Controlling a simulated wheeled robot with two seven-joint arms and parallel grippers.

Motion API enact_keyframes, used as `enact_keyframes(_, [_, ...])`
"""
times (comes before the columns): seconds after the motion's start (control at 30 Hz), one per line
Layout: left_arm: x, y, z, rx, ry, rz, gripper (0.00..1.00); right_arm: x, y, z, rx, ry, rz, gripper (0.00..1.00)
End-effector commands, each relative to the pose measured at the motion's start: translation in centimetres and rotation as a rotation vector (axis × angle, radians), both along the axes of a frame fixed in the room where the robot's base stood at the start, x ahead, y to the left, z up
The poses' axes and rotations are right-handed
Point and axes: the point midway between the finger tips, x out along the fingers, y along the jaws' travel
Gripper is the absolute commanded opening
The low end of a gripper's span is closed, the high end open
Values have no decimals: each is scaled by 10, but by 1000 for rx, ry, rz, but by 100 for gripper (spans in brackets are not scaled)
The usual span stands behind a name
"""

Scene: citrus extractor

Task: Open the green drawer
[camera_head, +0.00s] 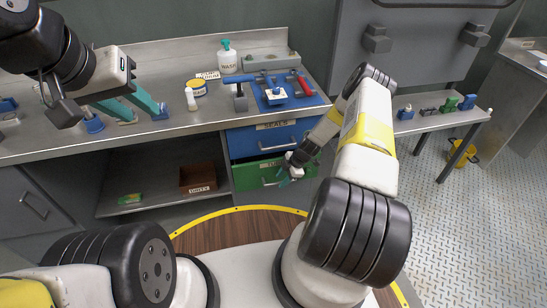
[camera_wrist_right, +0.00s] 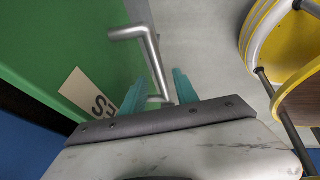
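The green drawer (camera_head: 250,176) is below the blue drawer, under the counter's right end. Its front looks about flush with the blue one, as far as I can tell. It has a metal bar handle (camera_wrist_right: 150,58) and a pale label (camera_wrist_right: 88,97). My right gripper (camera_head: 291,177) is at the green drawer's front, by the handle. In the right wrist view its teal fingers (camera_wrist_right: 158,92) are apart, with the handle bar between them. I cannot tell whether they touch it. My left gripper (camera_head: 143,116) is open and empty above the counter's left part.
The blue drawer (camera_head: 270,138) is directly above. On the counter (camera_head: 170,64) stand a wash bottle (camera_head: 227,60), a jar (camera_head: 195,88), a small white bottle (camera_head: 191,100) and a blue tool tray. A brown box (camera_head: 198,179) sits on the lower shelf. Floor (camera_head: 460,220) at right is mostly clear.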

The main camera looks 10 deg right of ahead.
Motion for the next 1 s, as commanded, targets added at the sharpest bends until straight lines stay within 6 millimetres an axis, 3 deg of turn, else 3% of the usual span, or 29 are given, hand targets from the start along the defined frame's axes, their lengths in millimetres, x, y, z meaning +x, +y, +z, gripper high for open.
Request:
enact_keyframes(0.37, [0,0,0,0,0,0,36,1,3,-6,-1,0,0,34])
enact_keyframes(0.53, [0,0,0,0,0,0,36,1,2,-6,-1,0,0,1])
enact_keyframes(1.0, [0,0,0,0,0,0,36,1,2,-6,-1,-1,-1,0])
